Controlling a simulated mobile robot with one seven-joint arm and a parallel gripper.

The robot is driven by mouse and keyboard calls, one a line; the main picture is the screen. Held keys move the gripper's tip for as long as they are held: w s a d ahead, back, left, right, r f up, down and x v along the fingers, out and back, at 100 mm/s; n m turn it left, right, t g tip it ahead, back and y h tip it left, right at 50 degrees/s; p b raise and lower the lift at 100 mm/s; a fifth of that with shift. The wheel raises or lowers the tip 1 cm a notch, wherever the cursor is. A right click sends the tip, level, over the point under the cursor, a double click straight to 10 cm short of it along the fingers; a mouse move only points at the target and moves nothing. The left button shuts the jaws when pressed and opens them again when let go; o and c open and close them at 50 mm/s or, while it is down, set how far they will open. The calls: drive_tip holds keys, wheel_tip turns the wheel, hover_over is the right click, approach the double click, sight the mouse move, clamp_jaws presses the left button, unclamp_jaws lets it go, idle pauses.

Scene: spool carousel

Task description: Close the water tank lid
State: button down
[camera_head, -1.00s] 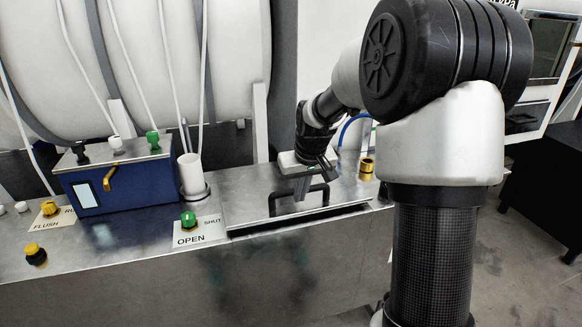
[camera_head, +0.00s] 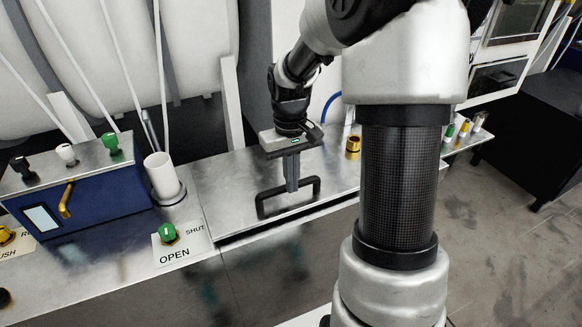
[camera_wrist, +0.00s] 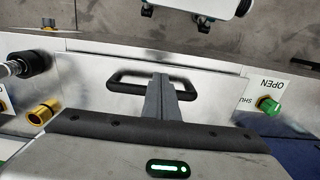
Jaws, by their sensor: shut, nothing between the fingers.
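The water tank lid (camera_head: 232,180) is a flat metal panel with a black bar handle, lying nearly flat in the tank top in the head view. A dark gap shows along its front edge. The black handle (camera_head: 262,203) stands at the lid's front. My gripper (camera_head: 292,189) points down with its fingers shut and empty, just behind or over the handle; I cannot tell whether it touches. In the wrist view, the fingers (camera_wrist: 162,90) are together in front of the handle (camera_wrist: 125,76), and the lid (camera_wrist: 85,85) spreads around them.
A green knob (camera_head: 168,233) on an OPEN/SHUT plate sits left of the lid. A white cup-like tube (camera_head: 162,176) and a blue control box (camera_head: 85,200) stand farther left. A brass fitting (camera_head: 353,147) is right of the lid. White drums (camera_head: 190,60) stand behind.

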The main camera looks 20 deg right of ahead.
wheel_tip(320, 180, down, 7)
drive_tip(key=shift+s+r+b, duration=0.1)
drive_tip(key=shift+b, duration=0.2)
wheel_tip(320, 180, down, 2)
drive_tip(key=shift+s+b, duration=0.15)
drive_tip(key=shift+b, duration=0.5)
drive_tip(key=shift+s+f, duration=0.3)
wheel_tip(320, 180, up, 15)
drive_tip(key=p, duration=0.4)
wheel_tip(320, 180, up, 18)
drive_tip(key=n+t+p, duration=0.2)
drive_tip(key=t+p, duration=0.1)
drive_tip(key=p, duration=0.2)
hover_over(292, 211)
drive_tip(key=s+a, duration=0.6)
drive_tip(key=s, duration=0.3)
drive_tip(key=s+a+r+m+t+p, duration=0.2)
drive_tip(key=s+t, duration=0.1)
drive_tip(key=s, duration=0.5)
drive_tip(key=shift+s+r, duration=0.3)
drive_tip(key=shift+s, duration=0.05)
